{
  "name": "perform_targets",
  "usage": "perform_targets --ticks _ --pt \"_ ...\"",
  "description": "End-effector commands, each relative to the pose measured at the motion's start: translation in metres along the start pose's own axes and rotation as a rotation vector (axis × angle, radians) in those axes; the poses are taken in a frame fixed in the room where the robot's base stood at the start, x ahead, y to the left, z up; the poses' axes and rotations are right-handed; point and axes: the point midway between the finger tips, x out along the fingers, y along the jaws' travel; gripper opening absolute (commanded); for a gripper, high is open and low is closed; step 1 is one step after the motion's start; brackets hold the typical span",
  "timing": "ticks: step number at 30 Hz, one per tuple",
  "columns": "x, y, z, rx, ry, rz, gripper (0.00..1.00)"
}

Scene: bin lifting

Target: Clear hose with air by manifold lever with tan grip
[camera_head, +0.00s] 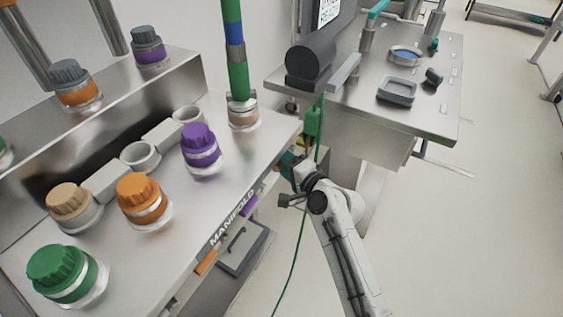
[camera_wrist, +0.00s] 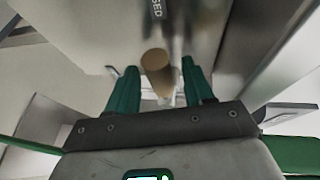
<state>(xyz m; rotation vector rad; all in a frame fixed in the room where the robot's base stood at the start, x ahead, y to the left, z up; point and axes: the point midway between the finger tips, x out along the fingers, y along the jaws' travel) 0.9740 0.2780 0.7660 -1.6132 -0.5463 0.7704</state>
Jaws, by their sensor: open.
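The manifold (camera_head: 225,190) is a steel bench at the left of the head view, with "MANIFOLD" on its front edge. A green and blue banded hose (camera_head: 235,55) stands upright on its tan-ringed port (camera_head: 243,117). The tan grip (camera_wrist: 155,62) of a lever shows in the wrist view, under a steel face with letters ending "SED". My gripper (camera_wrist: 160,83) is open, its teal fingers on either side of the tan grip; I cannot tell whether they touch it. In the head view my gripper (camera_head: 289,160) is at the manifold's front right corner, and the tan grip is hidden.
Orange (camera_head: 206,262) and purple (camera_head: 248,207) grips sit under the manifold's front edge. Several capped ports stand on top. A green device (camera_head: 314,122) hangs near my gripper, and a thin green cable (camera_head: 297,245) runs down. A steel table (camera_head: 425,110) stands behind; floor at right is clear.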

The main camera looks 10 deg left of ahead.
Motion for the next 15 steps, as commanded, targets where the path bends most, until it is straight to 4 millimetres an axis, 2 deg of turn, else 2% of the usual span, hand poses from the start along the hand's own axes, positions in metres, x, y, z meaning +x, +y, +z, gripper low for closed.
perform_targets --ticks 4,12,15 --pt "0.0077 -0.0001 0.0006 0.000 -0.001 0.000 0.52" --pt "0.0085 -0.0003 0.0005 0.000 0.000 0.000 0.52" --pt "0.0084 -0.0003 0.0005 0.000 0.000 0.000 0.43"
